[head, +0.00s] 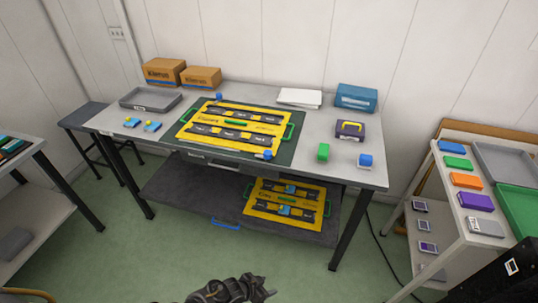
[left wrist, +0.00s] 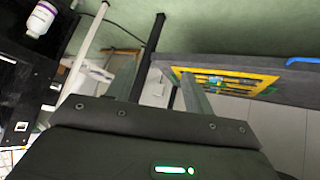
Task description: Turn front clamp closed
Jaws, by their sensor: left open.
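A yellow board (head: 270,121) with dark strips and green handles lies on a dark mat (head: 284,156) on the grey table. A small blue-topped part (head: 267,154) sits at the board's front right corner and looks like the front clamp; its turn position is too small to tell. A similar blue part (head: 219,97) stands at the back left. My left gripper (head: 268,291) is at the bottom of the head view, well in front of the table and apart from the board. In the left wrist view its fingers (left wrist: 160,85) are spread and empty. My right gripper is not seen.
A second yellow board (head: 259,211) lies on the lower shelf (head: 180,192). A grey tray (head: 150,107) is at left. Green floor lies before the table.

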